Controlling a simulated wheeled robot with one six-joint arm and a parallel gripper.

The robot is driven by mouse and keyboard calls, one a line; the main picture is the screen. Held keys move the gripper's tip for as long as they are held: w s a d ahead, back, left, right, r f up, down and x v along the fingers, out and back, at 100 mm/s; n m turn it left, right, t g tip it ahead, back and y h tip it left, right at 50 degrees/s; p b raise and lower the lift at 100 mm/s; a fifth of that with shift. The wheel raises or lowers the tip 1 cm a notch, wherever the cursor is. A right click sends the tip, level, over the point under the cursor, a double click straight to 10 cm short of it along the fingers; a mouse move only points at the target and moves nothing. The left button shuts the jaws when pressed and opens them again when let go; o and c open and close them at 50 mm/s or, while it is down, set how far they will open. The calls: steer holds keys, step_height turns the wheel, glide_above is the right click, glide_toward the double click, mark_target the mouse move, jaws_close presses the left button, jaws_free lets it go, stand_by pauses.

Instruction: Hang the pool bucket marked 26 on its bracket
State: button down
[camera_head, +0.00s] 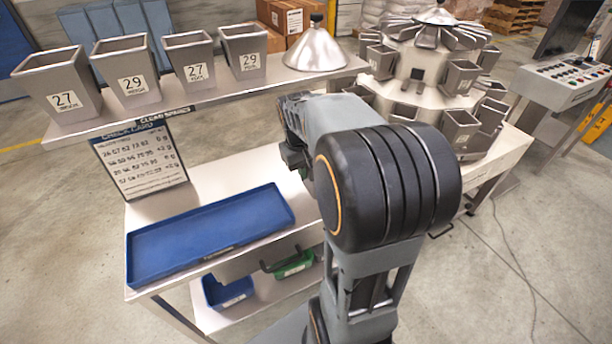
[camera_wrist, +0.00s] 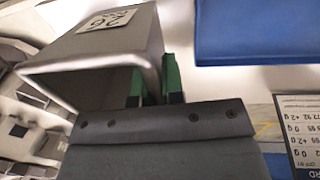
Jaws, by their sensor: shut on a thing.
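The grey metal bucket marked 26 (camera_wrist: 110,55) fills the upper left of the wrist view, tilted in the picture, with its open mouth facing the lower left. My gripper (camera_wrist: 153,90) has its green fingers shut on the bucket's wall near the rim. In the head view my arm hides the bucket and most of the gripper. The round multi-head weigher (camera_head: 428,75) stands at the back right with several grey buckets hung around it. I cannot make out the bracket for bucket 26.
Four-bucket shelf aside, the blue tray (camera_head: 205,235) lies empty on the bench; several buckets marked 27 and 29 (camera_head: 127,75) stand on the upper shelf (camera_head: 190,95). A check card (camera_head: 140,160) stands behind the tray. A control panel (camera_head: 560,78) is at far right.

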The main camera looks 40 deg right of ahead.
steer(key=shift+w+d+f+p, duration=0.1)
steer(key=shift+w+d+f, duration=0.7)
steer(key=shift+f, duration=0.85)
steer(key=shift+w+d+f+p, duration=0.1)
steer(key=shift+w+d+f, duration=0.35)
steer(key=shift+w+f, duration=0.95)
steer(key=shift+w+d+f+p, duration=0.1)
steer(key=shift+w+d+f, duration=0.6)
steer(key=shift+f, duration=1.15)
steer(key=shift+a, duration=0.1)
steer(key=shift+f, duration=0.2)
steer(key=c, duration=1.2)
jaws_free()
